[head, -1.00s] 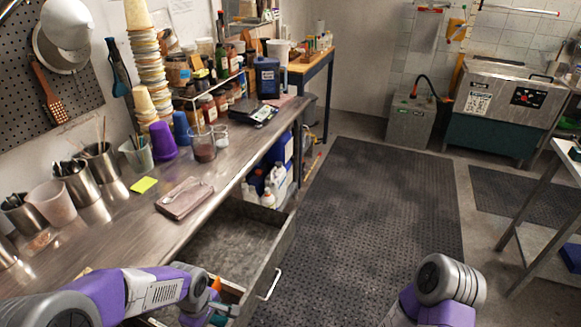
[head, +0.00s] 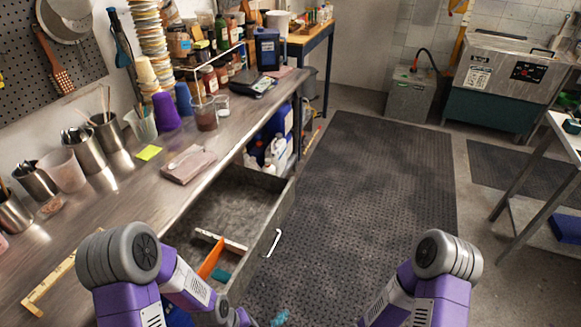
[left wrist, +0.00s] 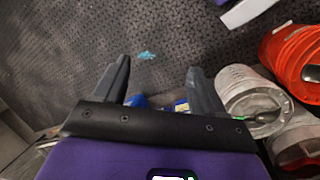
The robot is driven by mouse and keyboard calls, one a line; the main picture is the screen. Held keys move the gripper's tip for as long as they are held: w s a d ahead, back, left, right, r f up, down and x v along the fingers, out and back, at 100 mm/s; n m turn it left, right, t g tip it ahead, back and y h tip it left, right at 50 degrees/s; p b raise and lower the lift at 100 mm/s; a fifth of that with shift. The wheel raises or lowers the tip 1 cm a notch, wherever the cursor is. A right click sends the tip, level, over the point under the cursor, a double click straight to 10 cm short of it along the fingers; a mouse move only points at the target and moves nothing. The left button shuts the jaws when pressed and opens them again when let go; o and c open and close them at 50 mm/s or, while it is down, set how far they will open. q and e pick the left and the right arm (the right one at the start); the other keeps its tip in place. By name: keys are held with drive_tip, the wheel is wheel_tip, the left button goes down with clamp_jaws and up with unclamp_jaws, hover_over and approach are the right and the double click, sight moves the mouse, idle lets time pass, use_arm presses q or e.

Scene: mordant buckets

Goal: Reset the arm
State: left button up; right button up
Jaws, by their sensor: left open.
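My left arm (head: 125,260) comes in from the bottom left of the head view with its elbow raised. Its forearm slopes down to the bottom edge, and its gripper is not clear there. In the left wrist view my left gripper (left wrist: 157,75) is open, its two dark fingers apart with nothing between them, above the dark floor mat (left wrist: 60,60). My right arm (head: 435,275) shows at the bottom right of the head view; its gripper is out of the picture.
An open metal drawer (head: 285,215) stands out from the cluttered workbench (head: 120,205), close to my left arm. An orange bucket (left wrist: 290,65) and a whitish bucket (left wrist: 245,90) are right of my left gripper. The floor mat's middle is clear.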

use_arm(q)
drive_tip(key=s+d+f+m+h+b, duration=0.1)
drive_tip(key=s+d+f+m+b, duration=0.2)
drive_tip(key=f, duration=0.7)
drive_tip(key=shift+s+d+f+b, duration=0.15)
drive_tip(key=shift+s+d+b, duration=0.05)
drive_tip(key=shift+s+b, duration=0.75)
drive_tip(key=shift+s, duration=0.1)
